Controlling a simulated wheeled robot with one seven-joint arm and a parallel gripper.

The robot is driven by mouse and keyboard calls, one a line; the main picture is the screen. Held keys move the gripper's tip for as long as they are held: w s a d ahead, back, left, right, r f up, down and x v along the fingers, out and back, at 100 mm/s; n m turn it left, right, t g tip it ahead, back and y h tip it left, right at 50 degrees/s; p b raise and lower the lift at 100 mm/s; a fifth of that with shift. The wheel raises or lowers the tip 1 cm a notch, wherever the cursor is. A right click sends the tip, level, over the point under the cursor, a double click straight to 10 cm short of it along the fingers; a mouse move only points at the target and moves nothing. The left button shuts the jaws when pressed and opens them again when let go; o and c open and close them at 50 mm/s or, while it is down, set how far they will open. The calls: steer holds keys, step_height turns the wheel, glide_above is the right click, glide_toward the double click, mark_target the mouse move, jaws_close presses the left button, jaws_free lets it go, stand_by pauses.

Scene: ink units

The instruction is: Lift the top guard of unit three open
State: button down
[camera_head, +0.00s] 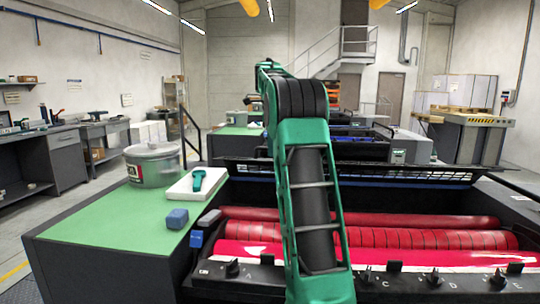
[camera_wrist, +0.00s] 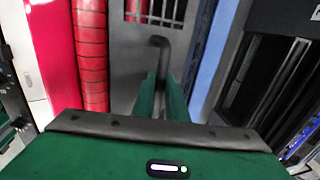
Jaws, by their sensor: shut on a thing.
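The nearest ink unit in the head view has red rollers (camera_head: 400,238) lying exposed; they also show at the left of the wrist view (camera_wrist: 91,50). A dark slatted guard (camera_head: 400,172) spans the unit behind the rollers. In the wrist view a grey guard panel (camera_wrist: 125,60) with slots carries a dark bent handle (camera_wrist: 160,42). My gripper (camera_wrist: 166,85) is shut on this handle, its green fingers against the panel in the picture. In the head view my green and black arm reaches over the rollers and hides the gripper. How far the guard is tilted is unclear.
Black knobs (camera_head: 433,277) line the unit's front edge. Further units stand behind.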

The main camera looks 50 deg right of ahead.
steer(key=shift+w+d+f, duration=0.15)
steer(key=shift+d, duration=0.05)
steer(key=c, duration=1.8)
jaws_free()
steer(key=shift+w+f, duration=0.1)
steer(key=shift+o, duration=0.2)
step_height(320, 180, up, 11)
steer(key=s+a, duration=0.1)
steer(key=shift+a, duration=0.3)
steer(key=shift+s, duration=0.1)
